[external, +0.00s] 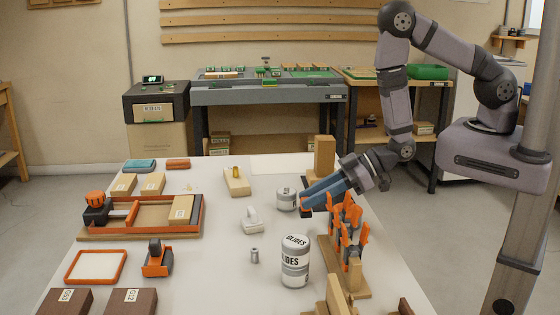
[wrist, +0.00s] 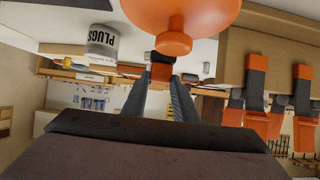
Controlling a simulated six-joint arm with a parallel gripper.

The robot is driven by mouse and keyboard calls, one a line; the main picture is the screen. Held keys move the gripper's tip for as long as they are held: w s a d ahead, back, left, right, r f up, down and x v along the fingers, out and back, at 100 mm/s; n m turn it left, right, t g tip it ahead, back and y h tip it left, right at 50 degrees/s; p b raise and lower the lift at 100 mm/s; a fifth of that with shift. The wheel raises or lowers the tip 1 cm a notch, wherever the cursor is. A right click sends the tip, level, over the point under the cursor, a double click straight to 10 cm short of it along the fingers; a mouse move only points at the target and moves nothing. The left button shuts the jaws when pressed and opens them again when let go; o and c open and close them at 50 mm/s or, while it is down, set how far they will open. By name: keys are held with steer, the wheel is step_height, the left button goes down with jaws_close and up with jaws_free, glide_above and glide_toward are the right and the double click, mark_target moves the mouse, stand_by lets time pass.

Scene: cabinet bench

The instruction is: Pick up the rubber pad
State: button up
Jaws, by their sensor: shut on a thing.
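My gripper (external: 304,203) is low over the table, reaching in from the right beside a wooden rack of orange clamps (external: 348,225). In the wrist view its two grey fingers (wrist: 161,88) close on a small dark and orange piece (wrist: 162,72). That piece shows only as a dark and orange edge at the fingertips in the external view (external: 306,211). I cannot tell for certain that it is the rubber pad. A large orange rounded part with a knob (wrist: 174,42) shows close above the fingers in the wrist view and covers much there.
A small white can (external: 286,199) stands just left of the fingertips, and a larger GLIDES can (external: 295,262) stands nearer the front. An upright wooden block (external: 324,156) is behind my gripper.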

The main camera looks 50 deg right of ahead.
step_height(320, 180, up, 6)
steer(key=shift+r, duration=0.15)
stand_by(0.3)
